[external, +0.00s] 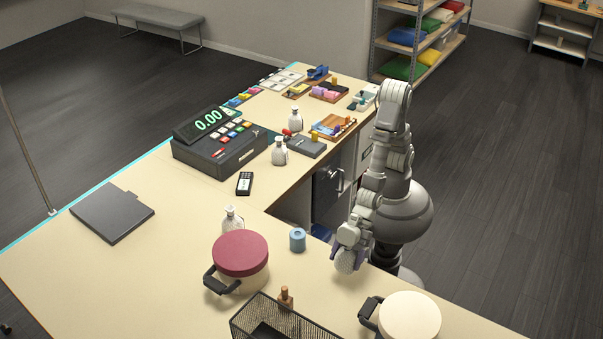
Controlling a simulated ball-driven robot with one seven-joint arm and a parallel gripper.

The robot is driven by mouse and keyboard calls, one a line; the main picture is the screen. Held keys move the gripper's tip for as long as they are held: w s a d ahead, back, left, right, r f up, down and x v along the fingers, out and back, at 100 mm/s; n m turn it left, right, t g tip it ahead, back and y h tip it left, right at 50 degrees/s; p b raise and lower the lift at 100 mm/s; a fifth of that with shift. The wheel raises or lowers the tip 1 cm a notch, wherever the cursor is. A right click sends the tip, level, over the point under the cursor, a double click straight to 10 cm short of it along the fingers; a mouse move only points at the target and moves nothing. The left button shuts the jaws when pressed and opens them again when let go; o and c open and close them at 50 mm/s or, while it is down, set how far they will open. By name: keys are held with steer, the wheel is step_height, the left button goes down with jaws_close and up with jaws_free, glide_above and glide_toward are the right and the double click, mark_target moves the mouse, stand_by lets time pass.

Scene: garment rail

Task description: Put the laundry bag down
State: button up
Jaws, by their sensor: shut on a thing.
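My gripper (350,246) is at the counter's inner edge, right of the blue roll, pointing down. It is shut on a small pale grey, rounded, textured thing, which looks like the laundry bag (345,262). Dark finger parts show beside it. The bag hangs at or just above the counter top (160,262); I cannot tell whether it touches.
A blue roll (297,239), a red-lidded pot (240,256), a white bottle (232,220), a black wire basket (275,320) and a cream-lidded pot (409,318) stand near. A cash register (220,145) is farther back. The counter's left middle is mostly clear.

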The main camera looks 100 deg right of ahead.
steer(key=w+d+r+m+h, duration=0.1)
steer(key=w+d, duration=0.4)
steer(key=w+d+r+m+t+h+p, duration=0.1)
steer(key=w+d+r+m, duration=0.1)
steer(key=w+d, duration=0.3)
steer(key=w+d+r+m+t+h, duration=0.1)
steer(key=w+d+m, duration=0.1)
steer(key=w+d, duration=0.3)
steer(key=shift+w+d+r+p, duration=0.15)
steer(key=shift+w+r+p, duration=0.15)
steer(key=shift+w, duration=0.1)
steer(key=d+f+m+h, duration=0.2)
steer(key=d, duration=0.9)
steer(key=d+f+m+t+h+p, duration=0.1)
steer(key=d+f+m, duration=0.1)
steer(key=d, duration=1)
steer(key=shift+w+f+m+h, duration=0.2)
steer(key=shift+f+m+h, duration=0.2)
steer(key=shift+f, duration=0.1)
